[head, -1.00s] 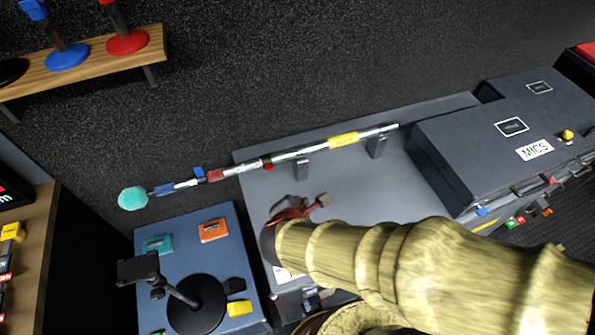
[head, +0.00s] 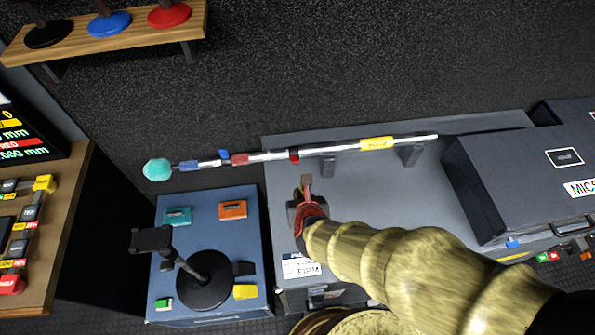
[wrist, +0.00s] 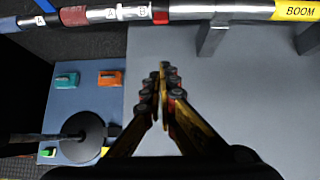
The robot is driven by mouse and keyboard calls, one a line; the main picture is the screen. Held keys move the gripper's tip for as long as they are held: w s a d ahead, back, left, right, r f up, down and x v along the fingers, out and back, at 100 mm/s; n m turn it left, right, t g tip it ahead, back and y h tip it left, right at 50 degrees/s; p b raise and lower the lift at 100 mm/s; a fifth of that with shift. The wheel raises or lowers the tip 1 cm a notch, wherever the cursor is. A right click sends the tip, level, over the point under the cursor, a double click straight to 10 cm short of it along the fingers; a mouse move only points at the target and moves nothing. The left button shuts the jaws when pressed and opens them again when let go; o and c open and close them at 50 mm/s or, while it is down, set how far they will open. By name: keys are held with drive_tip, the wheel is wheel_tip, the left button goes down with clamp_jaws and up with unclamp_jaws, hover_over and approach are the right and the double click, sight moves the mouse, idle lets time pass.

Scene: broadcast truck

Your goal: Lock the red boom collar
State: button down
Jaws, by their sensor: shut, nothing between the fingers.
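The boom pole (head: 345,147) lies across supports at the back of the grey work surface, with a teal tip at its left end. It has a dark red sleeve (head: 240,159) and, further right, a small bright red collar piece (head: 295,156). I cannot tell the collar's lock state.
Blue parts (head: 224,154) sit on the pole left of the red sleeve. A yellow BOOM label (head: 377,144) marks its right part. A blue case (head: 168,290) with a black round stand is at left. A dark MICS case (head: 520,180) is at right. The grey surface between is clear.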

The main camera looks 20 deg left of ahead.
sight(295, 159)
drive_tip(key=b+x, duration=0.4)
drive_tip(key=x, duration=0.6)
drive_tip(key=r, duration=0.1)
drive_tip(key=w+r+p, duration=0.1)
drive_tip(key=a+r, duration=0.1)
drive_tip(key=shift+w+r, duration=0.25)
drive_tip(key=shift+r, duration=0.1)
drive_tip(key=shift+r+p, duration=0.15)
drive_tip(key=shift+p, duration=0.65)
drive_tip(key=shift+r+p, duration=0.1)
drive_tip(key=shift+p, duration=0.7)
drive_tip(key=shift+r+g+p, duration=0.1)
drive_tip(key=shift+g+p, duration=0.3)
drive_tip(key=shift+p, duration=0.3)
